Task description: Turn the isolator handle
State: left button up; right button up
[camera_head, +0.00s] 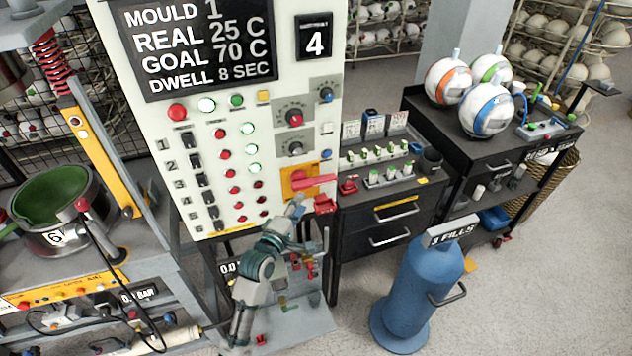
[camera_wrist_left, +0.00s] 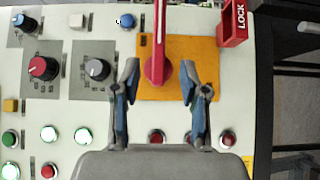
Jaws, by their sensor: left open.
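The red isolator handle (camera_head: 314,182) sits on an orange plate (camera_head: 297,193) low on the right side of the white control panel. In the head view it points to the right. In the left wrist view the handle (camera_wrist_left: 158,66) runs from its pivot toward the top of the picture, over the orange plate (camera_wrist_left: 205,72). My left gripper (camera_head: 297,205) is just below and in front of the handle. In the wrist view its open fingers (camera_wrist_left: 160,88) stand on both sides of the handle's pivot end, with gaps visible. Contact cannot be told. My right gripper is out of view.
A red LOCK piece (camera_wrist_left: 233,22) is close to the plate. Knobs (camera_head: 294,118) and lit buttons (camera_head: 247,129) crowd the panel. A dark drawer cabinet (camera_head: 395,218) stands to the right, with a blue cylinder (camera_head: 415,290) before it. Open floor lies at the right.

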aim_at(313, 186)
pick_arm(q)
jog(key=x, duration=1.1)
jog(key=shift+s+d, duration=0.1)
grip_shut()
